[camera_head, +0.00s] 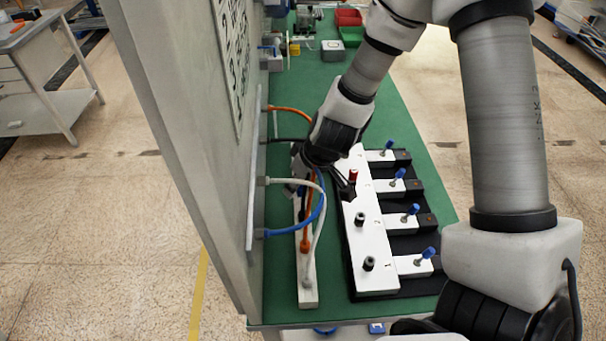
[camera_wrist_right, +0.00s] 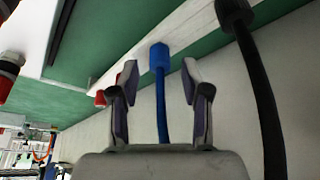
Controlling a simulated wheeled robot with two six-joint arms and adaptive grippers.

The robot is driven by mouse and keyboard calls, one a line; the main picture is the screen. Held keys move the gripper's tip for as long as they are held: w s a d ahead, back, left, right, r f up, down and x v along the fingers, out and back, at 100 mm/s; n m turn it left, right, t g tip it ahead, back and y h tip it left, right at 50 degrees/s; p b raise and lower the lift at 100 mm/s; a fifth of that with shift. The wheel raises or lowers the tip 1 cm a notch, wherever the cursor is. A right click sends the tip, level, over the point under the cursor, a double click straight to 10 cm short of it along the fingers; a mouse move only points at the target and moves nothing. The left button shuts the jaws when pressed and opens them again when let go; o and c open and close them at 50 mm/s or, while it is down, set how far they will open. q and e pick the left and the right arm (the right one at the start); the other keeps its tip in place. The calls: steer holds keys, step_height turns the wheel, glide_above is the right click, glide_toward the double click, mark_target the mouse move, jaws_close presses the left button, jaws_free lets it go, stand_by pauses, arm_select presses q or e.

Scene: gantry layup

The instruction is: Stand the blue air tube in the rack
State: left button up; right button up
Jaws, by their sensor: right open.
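My right gripper (camera_wrist_right: 160,85) is open, one finger on each side of the tube, with gaps visible. The fitting overlaps the pale rack bar (camera_wrist_right: 185,62); I cannot tell whether it is seated in it. In the head view the blue tube (camera_head: 285,233) arches from the wall panel towards the pale rack (camera_head: 308,292). My right gripper (camera_head: 322,178) is over the rack's far part and hides the tube's end. My left gripper is out of view.
Orange (camera_head: 287,109), black and white (camera_head: 300,183) tubes also come off the wall panel. A black tube (camera_wrist_right: 262,95) hangs close right of my gripper in the wrist view. A white valve board (camera_head: 372,270) with upright fittings and blue levers stands right of the rack.

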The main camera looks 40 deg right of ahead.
steer(key=shift+v, duration=3.4)
steer(key=shift+s, duration=0.1)
steer(key=shift+f, duration=0.1)
